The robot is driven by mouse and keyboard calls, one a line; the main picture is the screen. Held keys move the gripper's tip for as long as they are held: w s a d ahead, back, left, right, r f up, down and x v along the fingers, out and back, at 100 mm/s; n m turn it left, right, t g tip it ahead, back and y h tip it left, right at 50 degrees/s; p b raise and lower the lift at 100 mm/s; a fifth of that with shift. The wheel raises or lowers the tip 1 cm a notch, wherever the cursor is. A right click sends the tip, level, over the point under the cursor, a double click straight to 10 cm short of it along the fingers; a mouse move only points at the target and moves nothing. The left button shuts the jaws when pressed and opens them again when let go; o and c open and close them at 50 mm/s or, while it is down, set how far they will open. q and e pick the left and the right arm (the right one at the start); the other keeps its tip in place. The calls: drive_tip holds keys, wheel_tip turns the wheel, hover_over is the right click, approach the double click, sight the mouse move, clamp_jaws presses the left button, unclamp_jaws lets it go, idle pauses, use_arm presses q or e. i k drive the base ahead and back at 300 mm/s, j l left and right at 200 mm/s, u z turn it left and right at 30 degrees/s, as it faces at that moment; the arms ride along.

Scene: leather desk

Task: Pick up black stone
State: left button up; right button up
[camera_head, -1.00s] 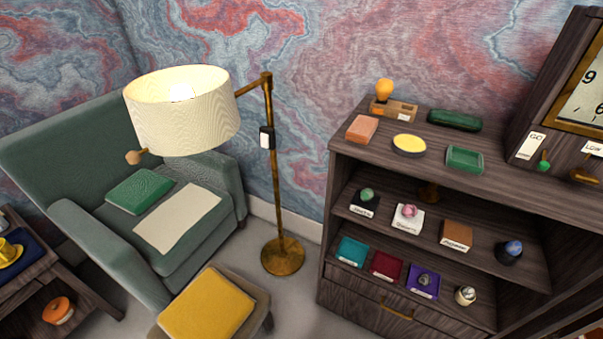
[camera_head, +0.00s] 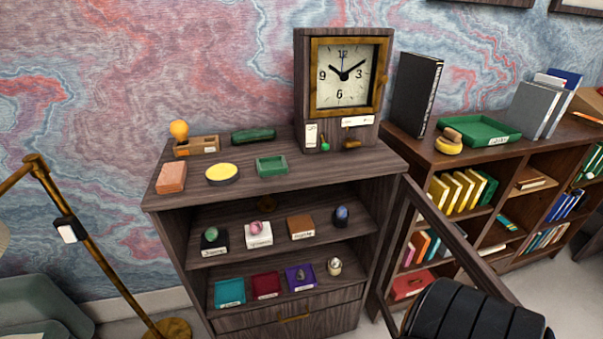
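No stone is plainly identifiable as the black stone. On the lower shelf of the dark wooden cabinet (camera_head: 283,189), a small dark grey stone (camera_head: 300,275) sits on a purple tray (camera_head: 312,283). On the shelf above, a dark piece with a blue top (camera_head: 341,216) stands at the right. A green stone (camera_head: 211,234) sits on a black labelled base (camera_head: 214,246) at the left, and a pink stone (camera_head: 266,231) on a white labelled base (camera_head: 258,241). Neither of my grippers is in view.
A clock (camera_head: 345,80), yellow oval dish (camera_head: 222,173) and green tray (camera_head: 272,166) are on the cabinet top. A bookcase (camera_head: 560,150) stands to the right. A black ribbed object (camera_head: 470,312) is at lower right. A brass lamp pole (camera_head: 90,258) stands left.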

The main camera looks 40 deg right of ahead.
sight(300, 274)
drive_tip(key=k+j+z, duration=0.1)
drive_tip(key=z, duration=1.35)
drive_tip(key=k+j, duration=0.15)
drive_tip(key=k, duration=0.15)
